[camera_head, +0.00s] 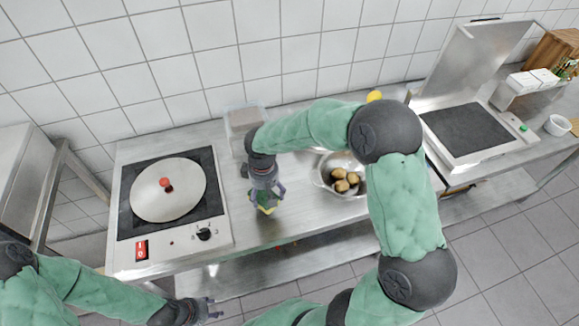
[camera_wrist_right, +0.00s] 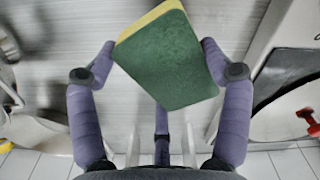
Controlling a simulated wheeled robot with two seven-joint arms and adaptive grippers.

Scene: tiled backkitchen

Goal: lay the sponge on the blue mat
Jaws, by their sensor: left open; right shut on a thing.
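The sponge (camera_head: 266,209) is held by my right gripper (camera_head: 265,195) above the steel counter (camera_head: 262,235), right of the hotplate. My left gripper (camera_head: 208,310) is open and empty, low in front of the counter. No blue mat is visible in either view.
A hotplate (camera_head: 125,262) carrying a round lid (camera_head: 150,199) is at left. A steel bowl (camera_head: 324,181) with several potatoes (camera_head: 341,187) is right of the sponge, partly behind my right arm. A clear container (camera_head: 238,117) stands by the wall. An open grill (camera_head: 465,130) is farther right.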

